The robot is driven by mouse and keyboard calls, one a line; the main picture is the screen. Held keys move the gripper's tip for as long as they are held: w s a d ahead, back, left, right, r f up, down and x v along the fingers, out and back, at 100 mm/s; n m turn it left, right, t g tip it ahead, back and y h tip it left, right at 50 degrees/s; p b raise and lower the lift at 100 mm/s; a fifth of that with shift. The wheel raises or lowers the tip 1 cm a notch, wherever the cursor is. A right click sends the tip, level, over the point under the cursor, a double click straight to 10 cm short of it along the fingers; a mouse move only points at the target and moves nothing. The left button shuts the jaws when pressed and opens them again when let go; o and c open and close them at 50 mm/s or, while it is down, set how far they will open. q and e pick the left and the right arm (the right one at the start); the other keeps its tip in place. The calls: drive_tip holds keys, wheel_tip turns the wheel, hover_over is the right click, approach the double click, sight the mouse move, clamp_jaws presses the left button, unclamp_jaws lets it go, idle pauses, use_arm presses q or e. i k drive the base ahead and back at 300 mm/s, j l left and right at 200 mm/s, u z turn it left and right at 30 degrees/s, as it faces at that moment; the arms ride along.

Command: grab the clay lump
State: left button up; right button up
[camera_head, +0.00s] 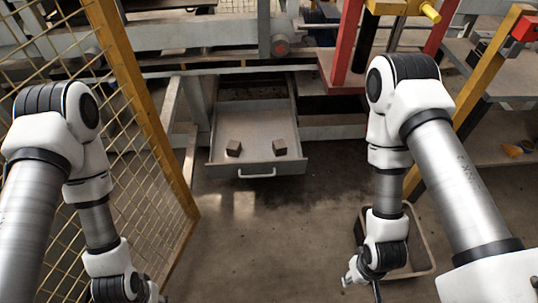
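Two small brown block-like lumps lie in an open grey drawer (242,170). The left lump (233,148) is near the drawer's left side and the right lump (279,147) is near its right side. I cannot tell which is clay. My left gripper (152,294) is at the bottom edge, mostly cut off, well in front of the drawer and to its left. My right gripper (358,277) hangs at the lower right, apart from both lumps. Whether either gripper is open or shut does not show.
A shallow bin (424,247) stands on the floor behind my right forearm. A yellow-framed mesh fence (140,100) borders the left side. A red and yellow machine frame (348,50) stands behind at right. The floor (262,240) before the drawer is clear.

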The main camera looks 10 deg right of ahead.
sight(279, 146)
drive_tip(key=i+z, duration=0.1)
drive_tip(key=z, duration=0.3)
drive_tip(key=i+z, duration=0.15)
drive_tip(key=z, duration=0.2)
drive_tip(key=i+j+z, duration=0.5)
drive_tip(key=i+j, duration=0.75)
drive_tip(key=j, duration=0.1)
